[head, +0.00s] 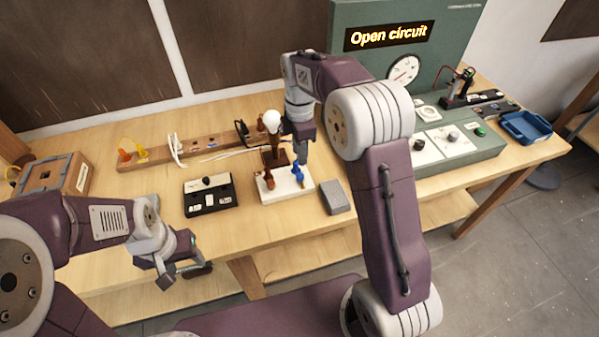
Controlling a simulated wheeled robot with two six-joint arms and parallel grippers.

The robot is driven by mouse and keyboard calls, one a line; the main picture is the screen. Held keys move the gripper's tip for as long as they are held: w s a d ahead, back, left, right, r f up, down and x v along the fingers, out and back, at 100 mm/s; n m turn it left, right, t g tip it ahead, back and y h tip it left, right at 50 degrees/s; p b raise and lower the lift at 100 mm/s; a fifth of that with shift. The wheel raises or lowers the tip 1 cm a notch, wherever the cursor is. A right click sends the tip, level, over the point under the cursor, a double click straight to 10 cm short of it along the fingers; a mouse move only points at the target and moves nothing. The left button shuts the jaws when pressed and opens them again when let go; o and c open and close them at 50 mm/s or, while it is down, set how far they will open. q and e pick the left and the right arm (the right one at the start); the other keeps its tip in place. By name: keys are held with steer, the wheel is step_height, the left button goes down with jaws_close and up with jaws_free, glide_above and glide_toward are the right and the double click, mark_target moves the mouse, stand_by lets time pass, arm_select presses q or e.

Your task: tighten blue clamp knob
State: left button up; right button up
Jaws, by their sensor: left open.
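The blue clamp knob (298,172) stands on the right part of a white lamp base (283,192). A dark red clamp knob (268,181) stands on the same base to its left. The lamp's white bulb (271,119) is upright above the base. My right gripper (304,155) points down just above the blue knob; I cannot tell whether it touches the knob or how far its jaws are apart. My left gripper (186,274) is open, in front of the table's front edge, well away from the lamp.
A black switch box (210,195) lies left of the lamp base, and a grey block (335,197) lies to its right. A wooden strip (200,147) with wires runs behind. A green test panel (450,150) reads "Open circuit". A blue tray (526,127) is far right.

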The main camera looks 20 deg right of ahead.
mark_target(300, 175)
step_height(300, 175, down, 9)
steer(key=shift+s+f, duration=0.1)
stand_by(0.3)
jaws_close()
